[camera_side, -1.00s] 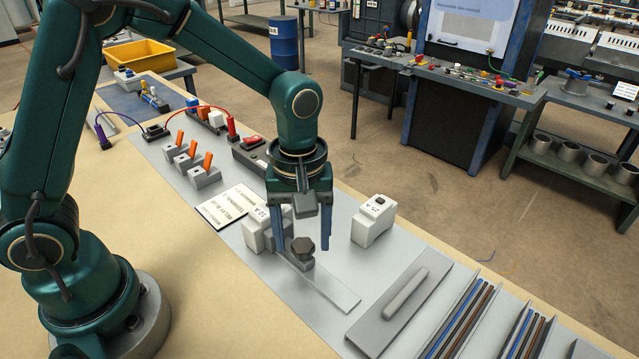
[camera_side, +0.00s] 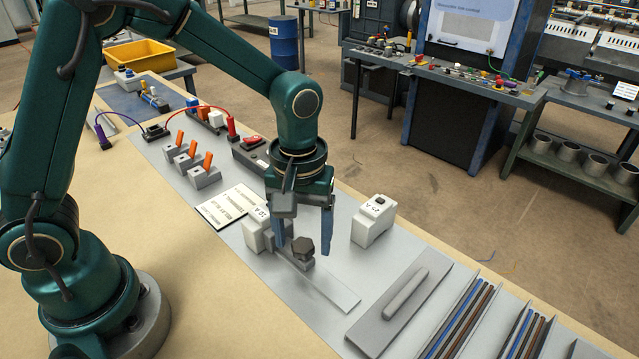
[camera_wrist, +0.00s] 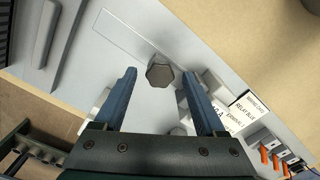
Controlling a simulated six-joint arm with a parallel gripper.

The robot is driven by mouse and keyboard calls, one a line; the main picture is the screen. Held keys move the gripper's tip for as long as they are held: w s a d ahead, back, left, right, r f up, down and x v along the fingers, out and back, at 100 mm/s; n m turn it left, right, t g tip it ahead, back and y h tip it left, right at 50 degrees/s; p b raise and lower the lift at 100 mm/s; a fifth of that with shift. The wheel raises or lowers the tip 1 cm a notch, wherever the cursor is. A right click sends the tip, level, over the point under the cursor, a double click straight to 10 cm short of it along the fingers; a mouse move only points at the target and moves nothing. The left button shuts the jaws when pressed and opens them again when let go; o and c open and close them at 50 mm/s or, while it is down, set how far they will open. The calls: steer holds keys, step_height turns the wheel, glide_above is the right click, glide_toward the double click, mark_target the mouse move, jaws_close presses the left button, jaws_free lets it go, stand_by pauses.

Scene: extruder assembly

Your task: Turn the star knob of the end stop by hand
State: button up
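The star knob (camera_side: 303,247) is a dark, faceted knob on top of the small grey end stop (camera_side: 304,264), which sits on a flat rail strip (camera_side: 335,290). In the wrist view the knob (camera_wrist: 160,72) lies between the tips of my two blue fingers. My gripper (camera_side: 303,250) is open, pointing down, with one finger on each side of the knob. In the wrist view my gripper (camera_wrist: 159,76) shows a gap between each finger and the knob. I cannot tell exactly how the fingertips' height compares with the knob.
A white module (camera_side: 256,235) marked 10 A stands close to the left finger. Another white module (camera_side: 373,221) stands to the right. A grey plate with a handle (camera_side: 405,295) lies at front right. Labels (camera_side: 228,205) and orange-lever parts (camera_side: 203,170) lie at left.

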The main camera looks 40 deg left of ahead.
steer(key=shift+r, duration=3)
steer(key=s+a+r+t, duration=0.1)
steer(key=s+a+r, duration=0.1)
steer(key=r, duration=0.3)
steer(key=s+a+r+t, duration=0.2)
steer(key=s+r, duration=0.1)
steer(key=r, duration=0.2)
steer(key=s+a+f+m+t, duration=0.1)
steer(key=s+f+m+t, duration=0.1)
steer(key=s+f+m, duration=0.2)
steer(key=shift+s+a+f+m+t, duration=0.35)
steer(key=shift+s+m, duration=0.5)
steer(key=shift+m, duration=0.35)
